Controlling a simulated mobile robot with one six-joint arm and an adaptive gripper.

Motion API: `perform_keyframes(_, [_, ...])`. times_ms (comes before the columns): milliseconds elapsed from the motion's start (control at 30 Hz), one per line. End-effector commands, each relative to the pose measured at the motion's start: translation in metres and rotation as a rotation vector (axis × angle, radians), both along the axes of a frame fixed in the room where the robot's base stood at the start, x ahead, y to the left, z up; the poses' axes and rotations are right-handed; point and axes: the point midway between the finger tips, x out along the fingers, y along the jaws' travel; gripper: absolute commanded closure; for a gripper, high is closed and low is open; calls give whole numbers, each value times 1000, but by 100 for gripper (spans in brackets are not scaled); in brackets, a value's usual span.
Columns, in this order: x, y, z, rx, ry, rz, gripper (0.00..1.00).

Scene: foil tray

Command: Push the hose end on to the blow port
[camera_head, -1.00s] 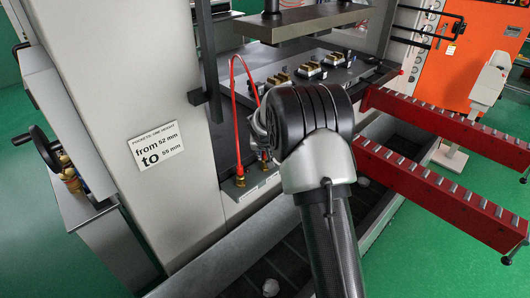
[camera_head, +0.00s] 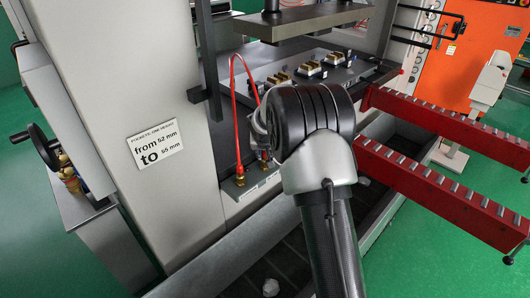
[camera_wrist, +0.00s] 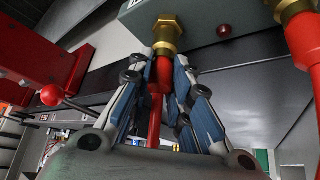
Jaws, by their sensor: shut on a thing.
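The red hose (camera_head: 234,110) rises in a loop in the head view, from a brass fitting (camera_head: 238,182) on the left and down towards my gripper. In the wrist view my gripper (camera_wrist: 165,72) is shut on the red hose end (camera_wrist: 163,75), with blue-padded fingers on both sides. The brass blow port (camera_wrist: 166,32) stands directly at the tip of the hose end. The end appears to meet it, but I cannot tell how deep it sits. In the head view my wrist hides most of the gripper.
A second brass fitting (camera_wrist: 290,8) with red hose is at the right in the wrist view. A red bar with a ball-ended lever (camera_wrist: 52,95) is at the left. Red roller arms (camera_head: 440,125) jut out right of my arm. A press plate (camera_head: 300,21) hangs above the table.

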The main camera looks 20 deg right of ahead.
Motion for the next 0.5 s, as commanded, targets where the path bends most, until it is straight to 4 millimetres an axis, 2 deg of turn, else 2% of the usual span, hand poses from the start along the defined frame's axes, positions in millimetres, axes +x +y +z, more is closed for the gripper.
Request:
perform_keyframes(400, [0,0,1,0,-1,0,100])
perform_keyframes(433, [0,0,1,0,-1,0,80])
perform_keyframes(500, [0,0,1,0,-1,0,75])
